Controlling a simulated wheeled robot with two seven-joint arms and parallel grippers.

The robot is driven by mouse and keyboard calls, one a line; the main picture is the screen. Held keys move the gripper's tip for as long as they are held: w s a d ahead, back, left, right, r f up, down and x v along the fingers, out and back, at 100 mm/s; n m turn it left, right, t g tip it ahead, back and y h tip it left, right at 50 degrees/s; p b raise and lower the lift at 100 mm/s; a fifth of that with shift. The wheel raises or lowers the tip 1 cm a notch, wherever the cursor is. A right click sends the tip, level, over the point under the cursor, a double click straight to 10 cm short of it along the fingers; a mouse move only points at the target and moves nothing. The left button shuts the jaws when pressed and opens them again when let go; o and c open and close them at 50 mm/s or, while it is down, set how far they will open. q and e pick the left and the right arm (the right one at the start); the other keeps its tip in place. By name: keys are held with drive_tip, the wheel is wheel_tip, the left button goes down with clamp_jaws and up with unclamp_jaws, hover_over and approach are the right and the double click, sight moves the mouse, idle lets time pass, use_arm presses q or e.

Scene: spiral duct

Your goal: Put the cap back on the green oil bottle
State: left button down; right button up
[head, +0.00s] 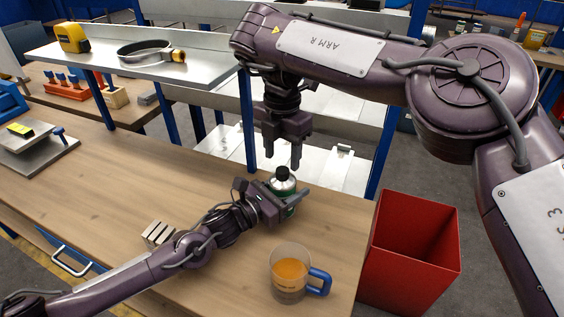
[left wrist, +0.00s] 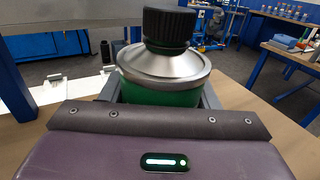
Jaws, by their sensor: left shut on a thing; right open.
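The green oil bottle (head: 284,186) stands upright near the table's far edge, with a silver shoulder. The black cap (head: 282,173) sits on top of it. The left wrist view shows the bottle (left wrist: 160,97) close up, with the ribbed cap (left wrist: 168,27) on the neck; I cannot tell how tightly it sits. My left gripper (head: 288,201) is shut around the bottle's green body, below the shoulder. My right gripper (head: 283,160) points down just above the cap, open and empty, its fingers apart. The lower part of the bottle is hidden by my left gripper.
A glass mug (head: 289,272) with orange liquid and a blue handle stands near the front right. A metal block (head: 158,233) lies behind my left arm. A red bin (head: 412,250) stands beyond the table's right edge.

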drive_tip(key=shift+r, duration=2.1)
use_arm(q)
drive_tip(key=shift+c, duration=2.2)
unclamp_jaws()
drive_tip(key=b+v, duration=0.1)
drive_tip(key=v, duration=0.6)
drive_tip(key=shift+f+b, duration=0.1)
drive_tip(key=shift+b, duration=0.3)
use_arm(e)
drive_tip(key=shift+f, duration=0.95)
use_arm(q)
drive_tip(key=shift+s+a, duration=0.25)
drive_tip(key=shift+a, duration=0.05)
use_arm(e)
drive_tip(key=shift+d, duration=0.1)
